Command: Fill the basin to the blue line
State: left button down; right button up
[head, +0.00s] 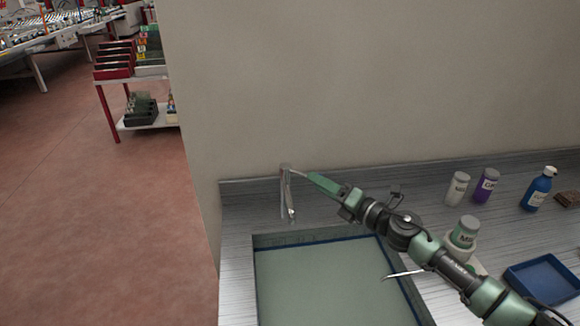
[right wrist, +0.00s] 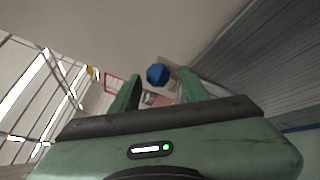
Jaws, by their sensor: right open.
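The basin (head: 330,285) is sunk in the counter, with a blue line (head: 250,283) along its inner walls. Its inside looks flat grey-green; I cannot tell the water level. A metal tap (head: 286,200) stands at the basin's back left, and no stream shows below its spout. My right gripper (head: 299,173) is at the top of the tap. In the right wrist view a blue knob (right wrist: 157,74) shows between the open fingers of the right gripper (right wrist: 160,84); contact cannot be told. My left gripper is not in view.
A white bottle (head: 457,187), a purple-labelled bottle (head: 486,185) and a blue bottle (head: 538,188) stand at the back right. A green-labelled jar (head: 464,233) and a blue tray (head: 541,275) are near my right arm. A thin pale tool (head: 403,273) crosses the basin's right edge. A wall rises behind.

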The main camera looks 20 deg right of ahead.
aim_at(301, 173)
jog(key=shift+w+a+r, duration=0.1)
jog(key=shift+w+r, duration=0.1)
jog(key=shift+w, duration=0.05)
jog(key=p+x, duration=0.2)
jog(key=x, duration=0.4)
jog(key=shift+w+a+f, duration=0.1)
jog(key=shift+w, duration=0.2)
grip_shut()
dwell(0.9)
